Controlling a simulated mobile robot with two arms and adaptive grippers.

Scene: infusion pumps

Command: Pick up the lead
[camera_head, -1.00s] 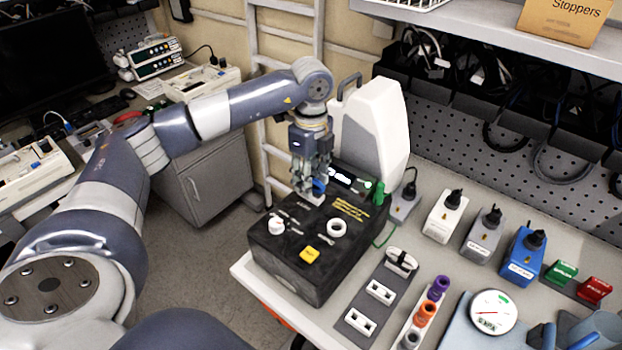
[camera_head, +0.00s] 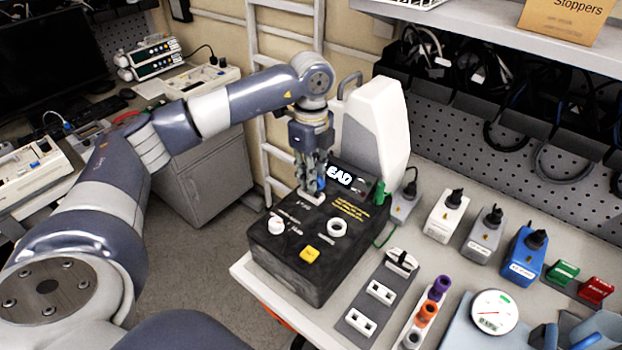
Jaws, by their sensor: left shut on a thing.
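My left gripper (camera_head: 311,184) points down over the back left of a black tester box (camera_head: 317,240). It is shut on a small blue piece (camera_head: 321,184), which looks like a lead plug; the fingers hide most of it. I cannot tell whether the plug is clear of the box. The box has a lit display (camera_head: 346,176) whose visible letters read "EAD", a yellow button (camera_head: 310,254), a white knob (camera_head: 276,225) and a white round socket (camera_head: 337,228). A green plug (camera_head: 380,191) with a green cord stands at its back right. My right gripper is not in view.
A tall white and grey device (camera_head: 372,130) stands close behind the box. Several adapter blocks, including a blue one (camera_head: 524,255), line the bench on the right. A socket strip (camera_head: 379,294), coloured tubes (camera_head: 427,312) and a round gauge (camera_head: 494,312) lie in front.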

